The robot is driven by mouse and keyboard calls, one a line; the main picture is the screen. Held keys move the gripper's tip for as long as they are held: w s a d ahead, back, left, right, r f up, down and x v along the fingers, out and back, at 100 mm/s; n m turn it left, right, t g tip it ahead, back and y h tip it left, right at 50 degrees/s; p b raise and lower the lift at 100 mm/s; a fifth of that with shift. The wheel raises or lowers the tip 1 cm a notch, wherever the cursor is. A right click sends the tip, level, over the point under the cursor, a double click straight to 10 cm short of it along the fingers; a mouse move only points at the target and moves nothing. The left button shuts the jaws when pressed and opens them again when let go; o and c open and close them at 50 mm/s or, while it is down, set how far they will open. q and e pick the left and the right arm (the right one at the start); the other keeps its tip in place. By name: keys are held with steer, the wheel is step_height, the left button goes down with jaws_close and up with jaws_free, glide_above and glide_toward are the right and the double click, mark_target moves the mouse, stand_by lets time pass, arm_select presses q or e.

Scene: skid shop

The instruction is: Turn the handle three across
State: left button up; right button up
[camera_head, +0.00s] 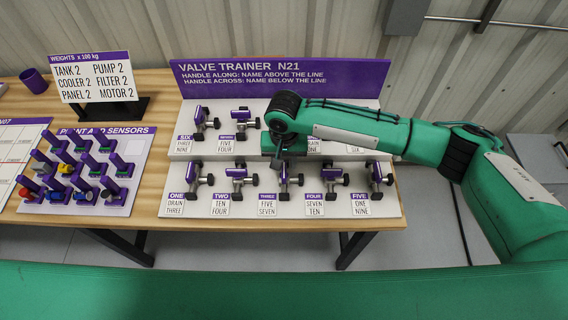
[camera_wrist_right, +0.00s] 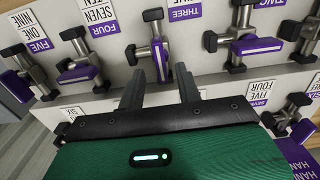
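The three valve (camera_head: 283,180) stands in the front row of the valve trainer, above the purple THREE label (camera_head: 267,197). Its purple handle (camera_wrist_right: 161,60) shows upright in the right wrist view, running the same way as the body. My right gripper (camera_head: 279,163) is over it in the head view, hiding part of the valve's back. In the right wrist view the gripper (camera_wrist_right: 159,78) is open, one finger on each side of the handle's near end, with gaps visible. I cannot tell whether either finger touches it. My left gripper is not in view.
The two valve (camera_head: 238,178) and four valve (camera_head: 333,180) stand close on either side, their handles crosswise. The one valve (camera_head: 194,178) and five valve (camera_head: 377,178) are further out. The upper row (camera_head: 241,122) is partly hidden by my arm. A sensor board (camera_head: 130,150) lies left.

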mark_target(284, 170)
steer(key=shift+f, duration=1.55)
steer(key=shift+c, duration=0.2)
jaws_close()
